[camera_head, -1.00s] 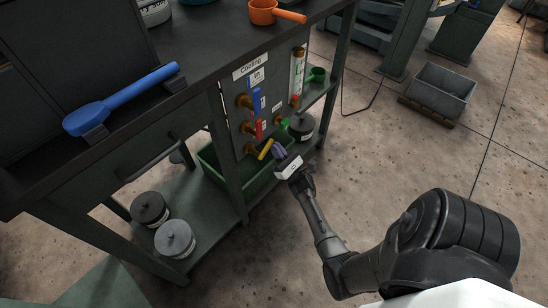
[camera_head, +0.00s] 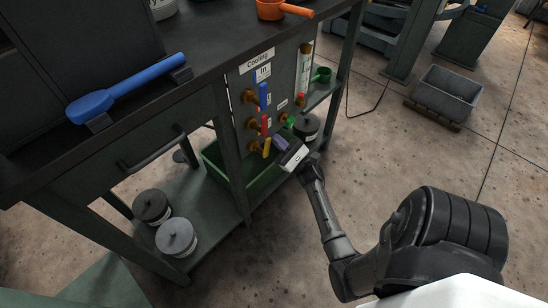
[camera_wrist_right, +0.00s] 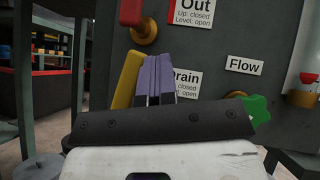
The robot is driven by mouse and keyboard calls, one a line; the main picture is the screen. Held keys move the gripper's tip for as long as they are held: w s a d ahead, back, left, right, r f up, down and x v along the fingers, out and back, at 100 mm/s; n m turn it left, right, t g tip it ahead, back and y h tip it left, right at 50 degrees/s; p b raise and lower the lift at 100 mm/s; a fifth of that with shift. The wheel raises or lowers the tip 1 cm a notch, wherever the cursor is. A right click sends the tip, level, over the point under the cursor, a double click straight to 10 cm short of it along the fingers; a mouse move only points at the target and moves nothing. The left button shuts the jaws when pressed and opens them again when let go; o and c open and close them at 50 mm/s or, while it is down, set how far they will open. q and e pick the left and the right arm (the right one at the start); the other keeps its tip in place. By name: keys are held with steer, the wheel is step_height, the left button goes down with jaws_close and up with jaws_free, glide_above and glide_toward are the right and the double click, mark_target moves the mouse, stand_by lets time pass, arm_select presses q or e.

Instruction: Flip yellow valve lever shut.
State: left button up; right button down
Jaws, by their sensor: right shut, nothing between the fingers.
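The yellow valve lever (camera_head: 267,147) is the lowest lever on the panel and stands close to upright in the head view. In the right wrist view the yellow lever (camera_wrist_right: 127,78) points up with a slight lean to the right. My right gripper (camera_head: 279,143) is shut and empty just right of the lever. Its purple fingers (camera_wrist_right: 155,78) are beside the lever, seemingly against it, and partly cover the Drain label (camera_wrist_right: 187,80), which reads "closed" and "open". The lever's pivot is hidden in the wrist view. My left gripper is not in view.
A red lever (camera_head: 264,125) and a blue lever (camera_head: 263,96) stand above the yellow one. A green knob (camera_wrist_right: 256,110) is close right of my gripper. A green bin (camera_head: 246,187) stands below the panel.

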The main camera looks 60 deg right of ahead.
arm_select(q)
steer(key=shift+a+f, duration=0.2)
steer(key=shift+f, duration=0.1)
arm_select(e)
steer(key=n+y, duration=0.2)
steer(key=shift+a+r+n, duration=0.2)
steer(key=shift+a+n, duration=0.1)
steer(key=shift+w+y, duration=0.1)
steer(key=shift+y, duration=0.3)
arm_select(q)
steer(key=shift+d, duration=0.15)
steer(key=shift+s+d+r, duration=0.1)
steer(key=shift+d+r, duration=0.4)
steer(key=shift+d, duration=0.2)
arm_select(e)
steer(key=s+d, duration=0.8)
steer(key=s, duration=0.2)
steer(key=shift+d+f, duration=0.2)
steer(key=shift+f, duration=0.15)
